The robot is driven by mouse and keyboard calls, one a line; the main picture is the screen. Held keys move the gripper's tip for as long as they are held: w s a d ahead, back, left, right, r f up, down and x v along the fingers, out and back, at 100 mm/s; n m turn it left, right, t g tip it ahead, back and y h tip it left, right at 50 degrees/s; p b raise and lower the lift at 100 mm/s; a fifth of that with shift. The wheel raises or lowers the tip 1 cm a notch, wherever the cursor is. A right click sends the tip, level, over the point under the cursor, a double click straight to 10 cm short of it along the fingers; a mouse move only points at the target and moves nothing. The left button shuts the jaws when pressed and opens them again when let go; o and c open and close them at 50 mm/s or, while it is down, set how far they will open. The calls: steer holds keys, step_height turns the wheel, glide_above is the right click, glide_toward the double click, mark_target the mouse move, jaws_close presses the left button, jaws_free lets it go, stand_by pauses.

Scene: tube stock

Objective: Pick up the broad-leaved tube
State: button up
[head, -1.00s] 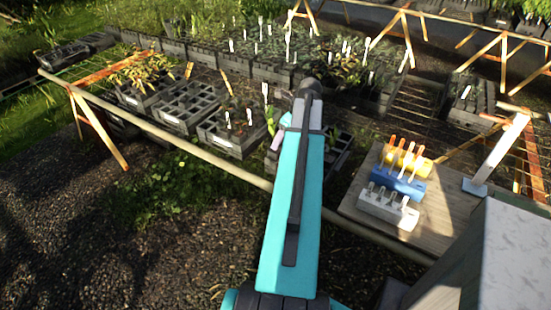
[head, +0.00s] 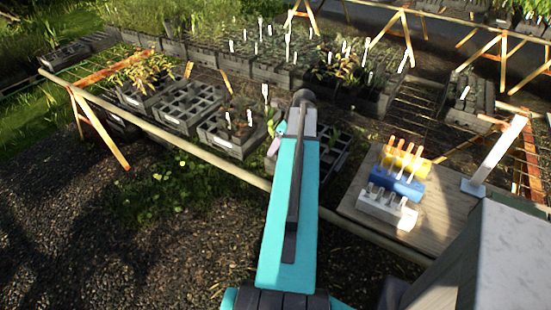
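My teal arm (head: 290,215) reaches up the middle of the head view to the near row of crates. Its far end hides my gripper, so I cannot see the fingers. A small pale pinkish and teal piece shows just left of the arm's far end; I cannot tell what it is. A broad green leaf (head: 271,127) stands beside that piece, at the right end of a grey crate (head: 232,147) with white labels. Its tube is hidden. I cannot tell whether my gripper touches it.
A partly empty grey crate (head: 180,125) stands left, and a dark crate (head: 345,150) right of my arm. A wooden board (head: 440,215) holds white (head: 388,210), blue (head: 397,188) and yellow (head: 405,163) blocks. A wooden rail (head: 225,172) runs in front of the crates.

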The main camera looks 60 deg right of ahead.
steer(key=shift+x, duration=1.2)
steer(key=shift+c, duration=0.4)
jaws_close()
